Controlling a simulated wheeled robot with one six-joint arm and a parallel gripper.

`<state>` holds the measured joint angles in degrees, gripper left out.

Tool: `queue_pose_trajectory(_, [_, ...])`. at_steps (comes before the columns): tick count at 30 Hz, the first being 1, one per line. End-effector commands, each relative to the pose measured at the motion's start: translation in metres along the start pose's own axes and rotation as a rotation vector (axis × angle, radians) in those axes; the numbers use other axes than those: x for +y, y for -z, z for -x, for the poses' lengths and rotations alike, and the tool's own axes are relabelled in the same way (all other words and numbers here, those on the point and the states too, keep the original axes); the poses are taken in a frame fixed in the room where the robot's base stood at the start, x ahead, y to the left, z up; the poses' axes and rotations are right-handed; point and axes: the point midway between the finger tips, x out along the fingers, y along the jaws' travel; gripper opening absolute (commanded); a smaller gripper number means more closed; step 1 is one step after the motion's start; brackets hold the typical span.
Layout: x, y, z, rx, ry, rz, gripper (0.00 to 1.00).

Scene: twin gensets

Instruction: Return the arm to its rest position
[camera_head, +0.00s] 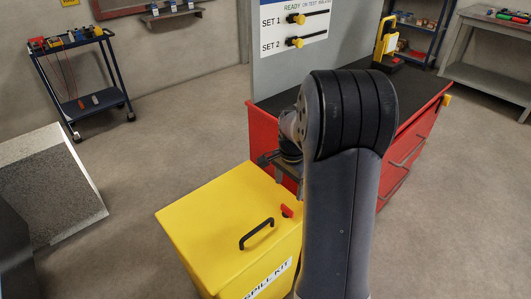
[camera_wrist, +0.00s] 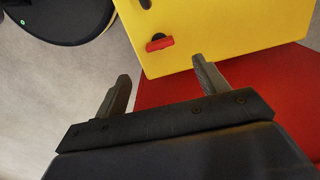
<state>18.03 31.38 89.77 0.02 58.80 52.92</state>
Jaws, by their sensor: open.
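My arm rises in the middle of the head view, with its elbow in front of the red cabinet. My gripper (camera_head: 270,158) shows only in part beyond the arm, above the back edge of the yellow spill kit box. In the wrist view my gripper (camera_wrist: 162,82) has its two fingers wide apart with nothing between them. The yellow spill kit box (camera_head: 200,222) shows beyond the fingertips in the wrist view (camera_wrist: 235,35), with its red latch (camera_wrist: 158,43) near them. I cannot tell the exact gap between fingers and box.
The red cabinet (camera_head: 268,138) with a dark top stands close behind my arm. A grey board (camera_head: 275,75) with two yellow-handled switches rises behind it. A tool cart (camera_head: 105,98) stands at the back left, and a grey bench (camera_head: 485,80) at the right. Floor (camera_head: 170,135) is clear at left centre.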

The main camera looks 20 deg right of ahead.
Motion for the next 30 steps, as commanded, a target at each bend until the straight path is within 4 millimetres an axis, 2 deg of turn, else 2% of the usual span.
queue_pose_trajectory(5, [0.001, -0.001, -0.022, -0.003, -0.004, 0.0, 0.69])
queue_pose_trajectory(12, [0.001, -0.001, -0.069, -0.003, -0.005, 0.001, 0.69])
queue_pose_trajectory(18, [0.001, -0.001, -0.1, -0.002, -0.003, 0.001, 0.69])
queue_pose_trajectory(21, [0.001, -0.001, -0.109, -0.002, -0.003, 0.001, 0.69])
queue_pose_trajectory(30, [0.0, 0.0, -0.106, -0.001, -0.001, 0.043, 0.69])
